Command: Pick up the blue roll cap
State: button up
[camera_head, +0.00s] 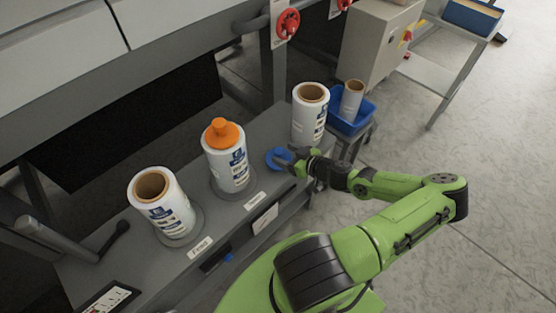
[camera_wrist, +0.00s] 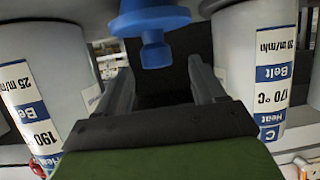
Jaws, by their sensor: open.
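The blue roll cap (camera_head: 277,158) lies on the grey shelf, between the orange-capped roll and the far white roll. In the wrist view the blue cap (camera_wrist: 152,22) shows at the top middle, its wide disc above and its narrower knob hanging toward the jaws. My gripper (camera_head: 291,160) is right beside the cap, on its right in the head view. In the wrist view my gripper (camera_wrist: 160,70) has its two fingers spread apart, with the knob in line with the gap and nothing held. Part of the cap's right side is hidden by the gripper in the head view.
A white roll with an orange cap (camera_head: 224,134) and an uncapped white roll (camera_head: 165,206) stand to the left. Another uncapped roll (camera_head: 310,113) stands close behind my gripper. A blue bin (camera_head: 366,117) holds a small roll. Red knobs (camera_head: 287,25) sit on the machine above.

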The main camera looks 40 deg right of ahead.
aim_at(281, 152)
jog(key=x, duration=0.3)
jog(key=b+x, duration=0.1)
jog(key=x, duration=0.1)
jog(key=shift+w+d+f, duration=0.15)
jog(key=shift+w+f, duration=0.05)
jog(key=shift+w, duration=0.15)
jog(key=c, duration=1.1)
notch_tip(281, 152, up, 10)
jog(key=p, duration=0.3)
jog(key=shift+r, duration=0.1)
jog(key=shift+c, duration=0.2)
